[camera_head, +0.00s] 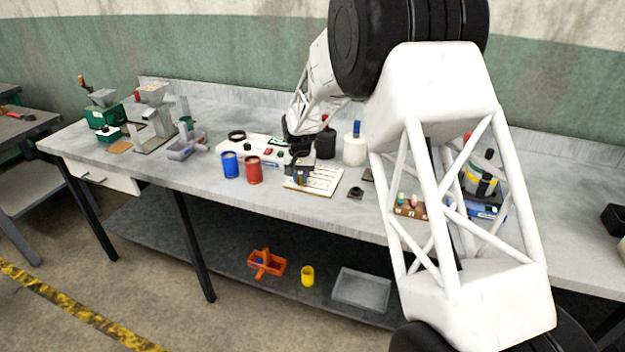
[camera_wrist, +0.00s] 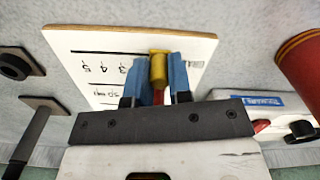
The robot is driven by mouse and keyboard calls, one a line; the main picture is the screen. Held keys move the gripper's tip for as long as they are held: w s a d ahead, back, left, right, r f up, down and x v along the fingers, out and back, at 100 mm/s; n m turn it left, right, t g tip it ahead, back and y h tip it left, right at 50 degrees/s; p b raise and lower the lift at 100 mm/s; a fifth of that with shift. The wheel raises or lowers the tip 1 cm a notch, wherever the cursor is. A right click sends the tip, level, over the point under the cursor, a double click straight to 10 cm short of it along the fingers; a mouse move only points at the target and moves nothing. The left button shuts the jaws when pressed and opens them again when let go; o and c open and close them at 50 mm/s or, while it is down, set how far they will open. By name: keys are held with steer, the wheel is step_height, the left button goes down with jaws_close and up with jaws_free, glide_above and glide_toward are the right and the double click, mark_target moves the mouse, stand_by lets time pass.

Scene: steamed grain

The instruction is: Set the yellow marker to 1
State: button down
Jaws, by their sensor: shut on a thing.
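A small yellow marker (camera_wrist: 158,68) stands out between the blue fingers of my gripper (camera_wrist: 157,80) in the wrist view. My gripper is shut on it, over a pale board (camera_wrist: 90,40) with black lines and numbers. The digits 3, 4 and 5 show upside down to the left of the marker; the other digits are hidden by the marker and fingers. A bit of red shows between the fingers below the marker. In the head view my gripper (camera_head: 301,176) is low over the left part of the board (camera_head: 328,186); the marker is too small to tell there.
A red cup (camera_head: 254,170) and a blue cup (camera_head: 230,165) stand left of the board. A white panel (camera_head: 232,147) lies behind them. A dark bottle (camera_head: 325,146) and a white bottle (camera_head: 354,151) stand behind the board. A small dark piece (camera_head: 356,192) lies to its right.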

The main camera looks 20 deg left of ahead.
mark_target(299, 175)
steer(key=shift+a, duration=0.3)
steer(key=c, duration=1)
jaws_free()
steer(key=shift+c, duration=0.2)
steer(key=shift+r, duration=3.9)
